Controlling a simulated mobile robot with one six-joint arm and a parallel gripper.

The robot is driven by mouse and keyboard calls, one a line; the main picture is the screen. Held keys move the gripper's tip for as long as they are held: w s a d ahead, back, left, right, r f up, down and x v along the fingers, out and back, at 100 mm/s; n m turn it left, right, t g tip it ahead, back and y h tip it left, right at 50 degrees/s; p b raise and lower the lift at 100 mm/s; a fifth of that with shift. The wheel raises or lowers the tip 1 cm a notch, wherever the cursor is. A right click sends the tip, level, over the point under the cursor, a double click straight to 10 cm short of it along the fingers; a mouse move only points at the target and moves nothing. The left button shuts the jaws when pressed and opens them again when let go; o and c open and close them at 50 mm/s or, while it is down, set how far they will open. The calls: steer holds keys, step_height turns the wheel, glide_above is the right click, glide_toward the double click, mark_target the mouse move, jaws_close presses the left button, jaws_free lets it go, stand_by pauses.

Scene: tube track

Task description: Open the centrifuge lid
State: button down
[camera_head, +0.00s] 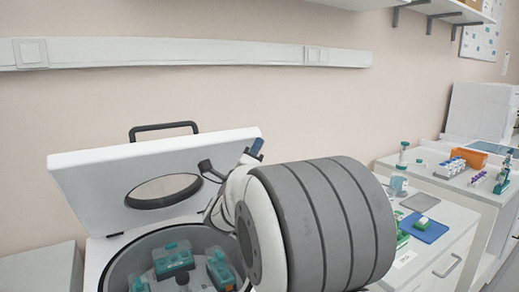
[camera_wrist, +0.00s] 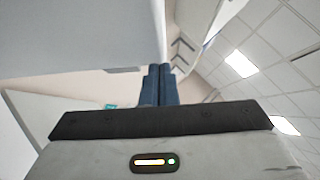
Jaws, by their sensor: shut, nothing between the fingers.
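The centrifuge lid (camera_head: 95,185) is white, with a dark handle (camera_head: 163,128) on its top edge and an oval window in its middle. It stands raised, tilted up behind the open bowl (camera_head: 120,268) of the centrifuge. Teal tube holders (camera_head: 173,258) show inside the bowl. My gripper (camera_head: 256,147) is at the lid's right edge in the head view, its blue fingers pointing up. In the wrist view the fingers (camera_wrist: 158,85) are shut together and empty. A large pale surface (camera_wrist: 90,35) beside them may be the lid. I cannot tell whether they touch it.
My arm hides the centrifuge's right side. A bench (camera_head: 430,262) on the right carries a blue mat (camera_head: 424,229), tube racks and an orange bin (camera_head: 463,158). A wall rail (camera_head: 190,52) runs behind the lid. A shelf (camera_head: 435,8) hangs at the upper right.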

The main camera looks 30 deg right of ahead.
mark_target(243, 128)
steer(key=w+r+n+y+p, duration=0.1)
steer(key=w+r+p, duration=0.2)
steer(key=w+p, duration=0.1)
steer(key=w+r+n+y+p, duration=0.1)
steer(key=w+r+p, duration=0.3)
steer(key=p, duration=0.2)
steer(key=shift+r+n, duration=0.15)
steer(key=shift+n, duration=0.25)
steer(key=shift+w+r+n+y+p, duration=0.2)
steer(key=shift+w+n+y+p, duration=0.1)
steer(key=shift+w+p, duration=0.35)
steer(key=shift+f, duration=0.1)
steer(key=shift+s, duration=0.1)
steer(key=shift+s+f+b, duration=0.25)
steer(key=shift+f+b, duration=0.1)
steer(key=shift+b, duration=0.2)
steer(key=s+b, duration=0.1)
steer(key=s+f+b, duration=0.1)
steer(key=shift+s+f, duration=0.3)
steer(key=shift+s, duration=0.05)
steer(key=v, duration=0.3)
steer(key=b+v, duration=0.1)
steer(key=v, duration=0.2)
steer(key=b+v, duration=0.1)
steer(key=v, duration=0.3)
steer(key=shift+s+r, duration=0.2)
steer(key=shift+r, duration=0.05)
